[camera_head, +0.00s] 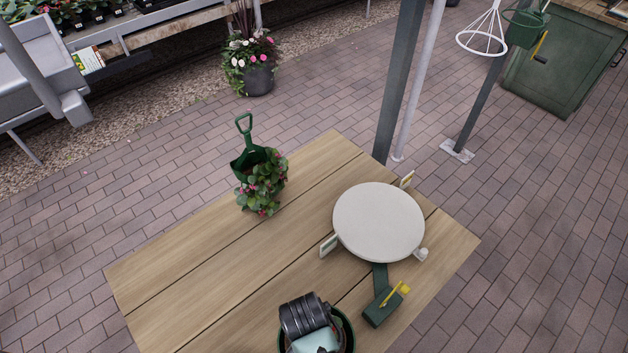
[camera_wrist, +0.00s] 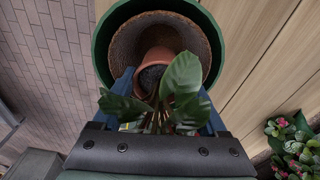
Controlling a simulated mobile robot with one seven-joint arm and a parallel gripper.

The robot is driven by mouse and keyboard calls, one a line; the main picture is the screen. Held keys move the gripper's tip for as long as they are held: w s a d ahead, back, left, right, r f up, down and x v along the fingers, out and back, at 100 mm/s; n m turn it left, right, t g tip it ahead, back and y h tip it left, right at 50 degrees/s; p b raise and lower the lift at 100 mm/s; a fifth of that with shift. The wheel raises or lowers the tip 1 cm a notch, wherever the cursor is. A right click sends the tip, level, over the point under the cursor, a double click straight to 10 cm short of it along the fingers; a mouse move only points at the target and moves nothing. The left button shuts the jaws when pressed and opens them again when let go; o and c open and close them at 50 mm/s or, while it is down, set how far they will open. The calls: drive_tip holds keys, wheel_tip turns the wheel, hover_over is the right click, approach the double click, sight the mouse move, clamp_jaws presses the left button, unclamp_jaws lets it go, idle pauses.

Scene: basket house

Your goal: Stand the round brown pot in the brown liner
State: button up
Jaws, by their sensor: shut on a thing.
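The round brown pot (camera_wrist: 155,61) is a terracotta pot with dark soil and large green leaves (camera_wrist: 178,82). My gripper (camera_wrist: 163,88) is shut on it, with blue fingers on either side. The brown liner (camera_wrist: 127,37) is a round, rough bowl inside a green container (camera_wrist: 101,48). In the wrist view the pot appears within the liner's outline; I cannot tell whether it touches the liner's bottom. In the head view, my wrist and hand cover most of the green container (camera_head: 348,326) at the table's front edge, hiding pot and liner.
On the wooden table (camera_head: 215,265), a white round disc (camera_head: 378,222) lies at right, with a dark green tool with a yellow part (camera_head: 383,306) below it. The table's left part is clear.

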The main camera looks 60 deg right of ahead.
drive_tip(key=shift+a+f, duration=0.1)
drive_tip(key=shift+f, duration=2.05)
drive_tip(key=shift+f, duration=0.15)
drive_tip(key=o, duration=1.2)
drive_tip(key=r, duration=0.4)
drive_tip(key=a+r, duration=0.1)
drive_tip(key=r, duration=0.7)
drive_tip(key=shift+a+r, duration=0.15)
drive_tip(key=shift+a, duration=0.15)
